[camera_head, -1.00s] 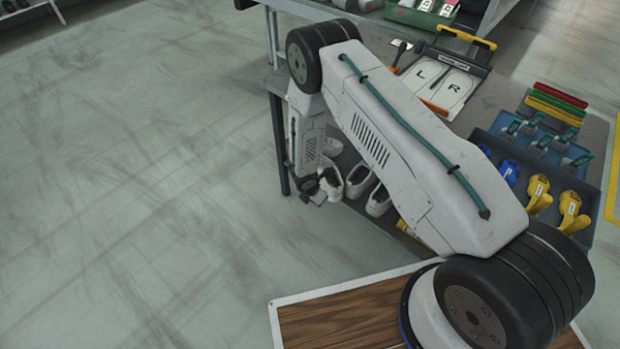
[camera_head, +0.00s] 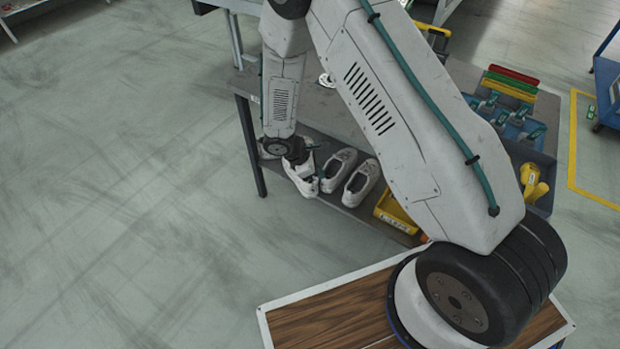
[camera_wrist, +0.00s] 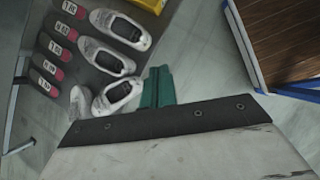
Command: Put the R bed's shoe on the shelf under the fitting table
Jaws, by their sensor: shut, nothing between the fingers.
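The fitting table (camera_head: 330,112) stands beyond me, with a low shelf (camera_head: 330,197) beneath it. Several white shoes are on the shelf. One (camera_head: 302,184) is at the shelf's front edge by my gripper (camera_head: 310,160), two others (camera_head: 338,170) (camera_head: 361,184) stand to its right, and one behind my wrist is partly hidden. The wrist view also shows the white shoes (camera_wrist: 117,96). There the teal fingers (camera_wrist: 157,86) of my gripper are together and empty, close to the nearest shoe. I cannot tell which shoe came from the R bed. My arm hides the beds.
A yellow bin (camera_head: 393,211) stands right of the shoes. A blue tray (camera_head: 535,140) with tools is on the table's right side. A wood-topped surface (camera_head: 330,315) is in front. The floor at left is clear.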

